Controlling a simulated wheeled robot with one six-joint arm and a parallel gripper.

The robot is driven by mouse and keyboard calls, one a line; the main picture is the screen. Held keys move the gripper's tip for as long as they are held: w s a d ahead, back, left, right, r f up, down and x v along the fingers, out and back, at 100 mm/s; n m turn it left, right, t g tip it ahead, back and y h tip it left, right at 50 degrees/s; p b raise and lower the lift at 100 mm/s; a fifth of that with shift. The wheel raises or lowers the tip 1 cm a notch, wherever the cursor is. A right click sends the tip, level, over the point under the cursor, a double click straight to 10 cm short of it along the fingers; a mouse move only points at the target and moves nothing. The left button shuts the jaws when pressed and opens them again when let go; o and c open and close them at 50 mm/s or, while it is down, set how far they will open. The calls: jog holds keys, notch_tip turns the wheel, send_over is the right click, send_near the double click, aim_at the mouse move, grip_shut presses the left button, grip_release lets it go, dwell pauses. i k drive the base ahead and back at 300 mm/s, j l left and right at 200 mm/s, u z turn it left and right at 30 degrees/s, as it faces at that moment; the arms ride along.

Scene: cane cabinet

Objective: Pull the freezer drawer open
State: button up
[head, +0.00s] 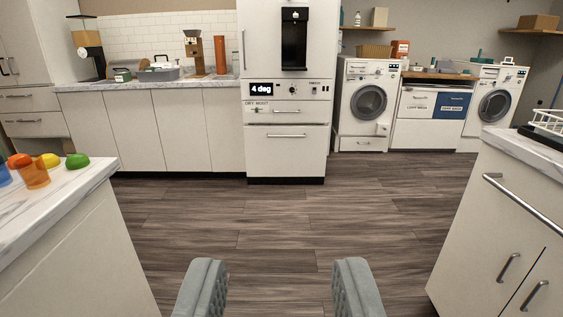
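The white fridge (262,45) stands upright against the back wall, with a dark dispenser panel and a display reading "4 deg". The freezer drawer (287,158) is the large bottom front panel, and it looks shut and flush. Its horizontal bar handle (286,135) runs near its top edge. A narrower drawer (262,112) marked "DRY MOIST", with its own bar handle, sits just above it. My gripper (279,265) is at the bottom of the view with its two grey fingers wide apart and nothing between them. It is well away from the fridge, across open floor.
A counter (60,215) with coloured fruit and an orange cup (36,176) is at the left front. Another counter (500,205) with bar handles is at the right front. The dark wood floor (290,220) between them is clear up to the fridge. Washing machines (369,102) stand right of it.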

aim_at(273, 150)
jog(key=i, duration=1.7)
jog(key=i+u, duration=0.2)
jog(key=i, duration=0.35)
jog(key=i+u, duration=0.15)
jog(key=i, duration=0.45)
jog(key=i+l+u, duration=0.2)
jog(key=i, duration=0.35)
jog(key=i+j, duration=0.15)
jog(key=i, duration=0.25)
jog(key=i+j, duration=0.15)
jog(key=i, duration=0.25)
jog(key=i+j+z, duration=0.1)
jog(key=i, duration=0.3)
